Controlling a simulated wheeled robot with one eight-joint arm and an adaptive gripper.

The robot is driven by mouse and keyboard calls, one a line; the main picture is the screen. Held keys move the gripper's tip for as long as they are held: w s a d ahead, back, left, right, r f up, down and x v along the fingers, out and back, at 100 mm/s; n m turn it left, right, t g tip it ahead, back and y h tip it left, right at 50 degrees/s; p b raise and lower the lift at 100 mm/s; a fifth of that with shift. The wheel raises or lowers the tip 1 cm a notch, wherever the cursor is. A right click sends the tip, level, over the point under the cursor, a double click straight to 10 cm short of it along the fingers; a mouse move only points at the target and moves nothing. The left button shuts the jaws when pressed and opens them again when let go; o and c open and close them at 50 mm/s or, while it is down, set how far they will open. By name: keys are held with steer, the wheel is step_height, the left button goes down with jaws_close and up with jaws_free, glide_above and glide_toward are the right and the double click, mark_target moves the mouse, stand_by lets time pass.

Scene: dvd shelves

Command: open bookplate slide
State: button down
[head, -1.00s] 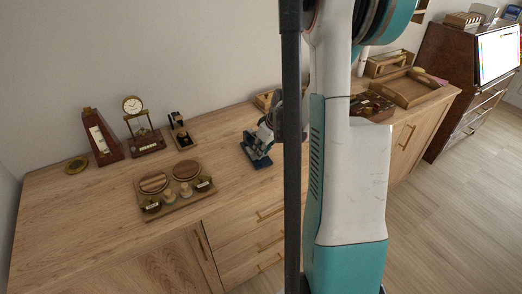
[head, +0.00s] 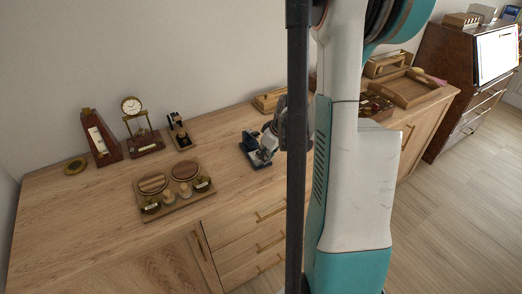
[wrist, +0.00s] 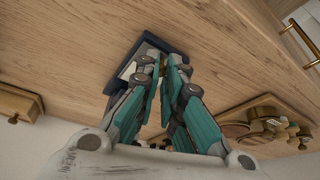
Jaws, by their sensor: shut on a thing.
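The bookplate slide appears to be the small dark-blue box-like thing (head: 250,142) on the wooden cabinet top, near the middle of the head view. My gripper (head: 264,153) is at its right and front side and partly covers it. In the wrist view the dark-blue piece (wrist: 117,78) lies beyond my fingers, with a pale surface inside its rim. My gripper (wrist: 168,64) is shut there, its fingertips close together over this piece. The fingers hide which part they grip. A small brass bit shows between the fingertips.
A wooden tray with round discs and small jars (head: 174,205) stands to the left. A clock (head: 132,106), a metronome-like thing (head: 101,138) and a small stand (head: 179,131) are behind it. A wooden box (head: 268,101) stands at the back. Front cabinet top is clear.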

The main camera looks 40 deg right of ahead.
steer(key=shift+s+a, duration=0.35)
steer(key=shift+s, duration=0.55)
steer(key=c, duration=1.9)
jaws_free()
steer(key=shift+w, duration=0.1)
steer(key=v, duration=1.2)
steer(key=shift+w, duration=0.1)
